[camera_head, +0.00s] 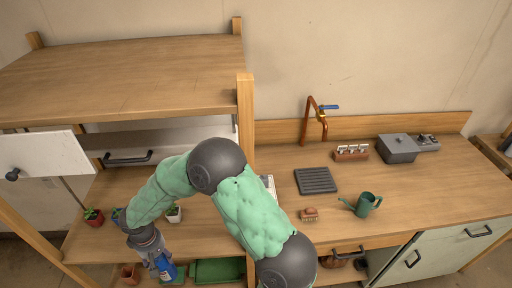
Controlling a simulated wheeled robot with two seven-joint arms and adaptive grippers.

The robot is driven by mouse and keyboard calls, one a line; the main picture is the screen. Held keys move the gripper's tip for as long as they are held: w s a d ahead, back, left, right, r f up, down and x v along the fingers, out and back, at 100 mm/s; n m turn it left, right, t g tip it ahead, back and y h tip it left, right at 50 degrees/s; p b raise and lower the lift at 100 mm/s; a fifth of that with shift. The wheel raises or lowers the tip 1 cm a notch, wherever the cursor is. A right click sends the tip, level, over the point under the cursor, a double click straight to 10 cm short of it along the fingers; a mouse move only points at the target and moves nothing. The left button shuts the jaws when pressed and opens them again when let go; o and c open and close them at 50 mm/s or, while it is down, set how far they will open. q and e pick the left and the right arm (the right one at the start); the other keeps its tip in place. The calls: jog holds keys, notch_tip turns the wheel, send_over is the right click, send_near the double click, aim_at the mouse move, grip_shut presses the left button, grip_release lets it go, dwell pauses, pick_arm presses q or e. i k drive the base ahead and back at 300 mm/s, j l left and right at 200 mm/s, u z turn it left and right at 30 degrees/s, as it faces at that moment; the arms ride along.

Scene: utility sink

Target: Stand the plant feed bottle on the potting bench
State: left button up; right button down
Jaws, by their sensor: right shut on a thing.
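My right gripper (158,264) is shut on a blue bottle with a pale label (168,271), which I take to be the plant feed bottle. My right arm comes in from the bottom, bends over the wooden worktop and hangs down at the left, so the gripper is low at the front. The fingers hide part of the bottle. I cannot tell whether its base touches anything. The potting bench (205,228) seems to be the wooden unit at left, with a worktop below a high shelf. My left gripper is not in view.
A red pot with a plant (94,217) and a white pot (174,214) stand on the left worktop. A green tray (218,270) and a terracotta pot (129,275) are lower down. The high shelf (120,75) is clear. A green watering can (364,204) stands at right.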

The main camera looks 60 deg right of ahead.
aim_at(444, 197)
jog(key=k+l+z, duration=0.1)
jog(key=k+l, duration=0.5)
jog(key=k+l+z, duration=0.15)
jog(key=k+l, duration=0.15)
jog(key=k+l+z, duration=0.1)
jog(key=k+l, duration=0.2)
jog(key=l, duration=0.15)
jog(key=k+l, duration=0.3)
jog(key=k+l+z, duration=0.15)
jog(key=l, duration=0.3)
jog(key=k+l+z, duration=0.1)
jog(key=k+l, duration=0.5)
jog(key=l, duration=0.25)
jog(key=z, duration=0.05)
